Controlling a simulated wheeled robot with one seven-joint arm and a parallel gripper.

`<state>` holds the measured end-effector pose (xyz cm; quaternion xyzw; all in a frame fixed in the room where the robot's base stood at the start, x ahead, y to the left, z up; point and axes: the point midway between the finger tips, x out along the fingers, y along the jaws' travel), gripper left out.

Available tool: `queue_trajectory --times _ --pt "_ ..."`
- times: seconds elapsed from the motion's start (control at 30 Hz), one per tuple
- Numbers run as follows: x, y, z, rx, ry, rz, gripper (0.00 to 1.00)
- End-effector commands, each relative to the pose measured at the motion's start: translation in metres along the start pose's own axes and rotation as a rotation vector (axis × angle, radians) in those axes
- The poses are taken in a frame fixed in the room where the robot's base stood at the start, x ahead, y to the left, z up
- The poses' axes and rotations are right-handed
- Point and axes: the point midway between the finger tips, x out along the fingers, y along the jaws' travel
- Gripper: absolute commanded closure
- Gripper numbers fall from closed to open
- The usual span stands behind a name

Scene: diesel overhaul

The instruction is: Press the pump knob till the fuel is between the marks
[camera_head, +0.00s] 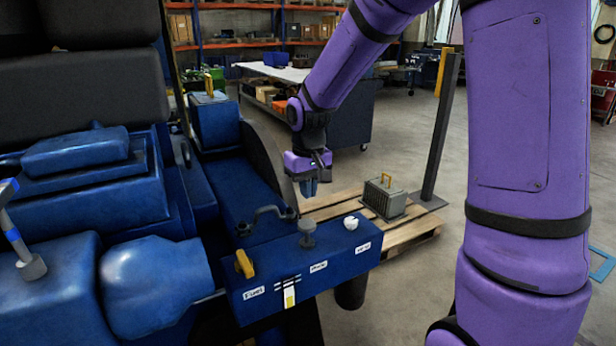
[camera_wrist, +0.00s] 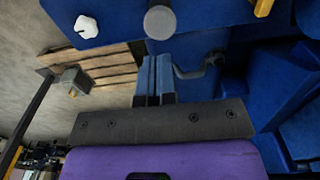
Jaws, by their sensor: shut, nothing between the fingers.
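A blue console (camera_head: 340,262) carries a grey mushroom-shaped knob (camera_head: 307,228), which stands upright above the middle label. In the wrist view the knob (camera_wrist: 160,22) shows beyond my fingertips, apart from them. A narrow sight gauge (camera_head: 290,294) on the console's front has yellow fuel low in a pale tube. Dark marks show near its top; the exact level against them is too small to tell. My gripper (camera_head: 308,188) points down behind the knob, higher in the picture. Its blue fingers (camera_wrist: 154,72) are shut and empty.
A white knob (camera_head: 350,222) sits right of the grey knob, and a yellow handle (camera_head: 244,263) left of it. A dark curved handle (camera_head: 265,216) lies just behind. A pallet (camera_head: 410,228) with a grey box (camera_head: 384,198) and a dark post (camera_head: 440,130) stand beyond.

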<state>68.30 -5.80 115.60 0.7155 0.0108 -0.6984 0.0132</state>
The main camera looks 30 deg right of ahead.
Motion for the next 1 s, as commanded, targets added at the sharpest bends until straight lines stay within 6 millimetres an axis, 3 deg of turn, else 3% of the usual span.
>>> queue_trajectory --times 0.2,0.43,1.0 --pt "0.042 0.0 0.001 0.0 -0.004 -0.001 1.0" --pt "0.071 0.0 0.0 0.0 -0.002 0.0 1.0" --pt "0.083 0.0 0.0 -0.001 0.0 0.0 1.0"
